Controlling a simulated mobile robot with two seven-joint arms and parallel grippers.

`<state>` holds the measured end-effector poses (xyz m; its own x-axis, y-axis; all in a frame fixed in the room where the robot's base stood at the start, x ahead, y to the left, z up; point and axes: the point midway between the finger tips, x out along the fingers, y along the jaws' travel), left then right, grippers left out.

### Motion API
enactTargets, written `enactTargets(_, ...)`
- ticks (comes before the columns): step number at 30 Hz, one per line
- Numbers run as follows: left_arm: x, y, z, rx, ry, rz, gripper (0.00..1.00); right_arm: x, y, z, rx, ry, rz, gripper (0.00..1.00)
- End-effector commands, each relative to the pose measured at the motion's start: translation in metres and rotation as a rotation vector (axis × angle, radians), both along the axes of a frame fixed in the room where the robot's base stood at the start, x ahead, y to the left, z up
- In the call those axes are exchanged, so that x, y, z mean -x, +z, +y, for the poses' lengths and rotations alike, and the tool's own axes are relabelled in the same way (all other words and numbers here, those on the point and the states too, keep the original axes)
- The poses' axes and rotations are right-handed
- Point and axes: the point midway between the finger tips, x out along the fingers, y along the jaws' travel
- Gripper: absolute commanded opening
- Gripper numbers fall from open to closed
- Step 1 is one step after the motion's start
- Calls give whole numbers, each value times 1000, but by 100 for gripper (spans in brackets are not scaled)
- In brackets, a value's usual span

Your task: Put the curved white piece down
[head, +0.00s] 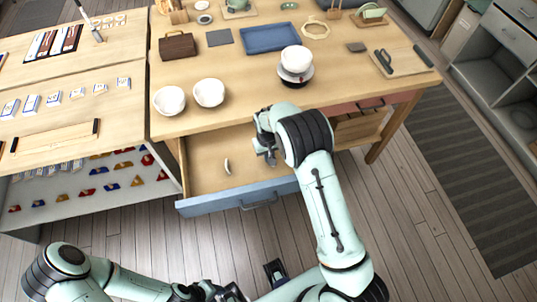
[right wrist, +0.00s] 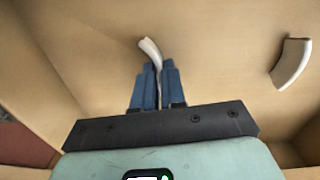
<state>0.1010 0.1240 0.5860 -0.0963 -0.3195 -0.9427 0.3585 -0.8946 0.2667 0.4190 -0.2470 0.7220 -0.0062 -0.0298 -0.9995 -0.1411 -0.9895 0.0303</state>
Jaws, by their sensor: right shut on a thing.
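My right gripper (right wrist: 154,72) is shut on a curved white piece (right wrist: 150,48), which sticks out past its blue fingertips. In the head view the right gripper (head: 268,150) is low over the open drawer (head: 205,181); the held piece is hard to make out there. I cannot tell whether it touches the drawer floor. A second curved white piece (head: 227,166) lies in the drawer, left of the gripper; it shows at the right in the right wrist view (right wrist: 292,63). My left gripper (head: 234,292) is at the bottom edge, partly cut off, its fingers unclear.
Two white bowls (head: 170,100) (head: 209,92) stand on the tabletop near its front edge above the drawer.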

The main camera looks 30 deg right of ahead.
Motion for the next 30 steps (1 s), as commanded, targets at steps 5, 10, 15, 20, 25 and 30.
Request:
enactTargets(5,1,-3,0,0,1,1,37,0,-4,0,0,0,1,0)
enactTargets(10,1,-2,0,0,0,1,37,0,-3,0,0,0,0,36)
enactTargets(15,1,-2,0,0,0,1,37,0,-3,0,0,0,0,36)
enactTargets(20,0,1,0,0,0,-1,37,-1,6,0,-1,1,-3,36)
enactTargets(25,-1,2,0,0,0,-1,37,-1,37,1,0,1,-5,36)
enactTargets(30,-2,5,0,0,0,-2,37,-2,75,2,0,2,-4,36)
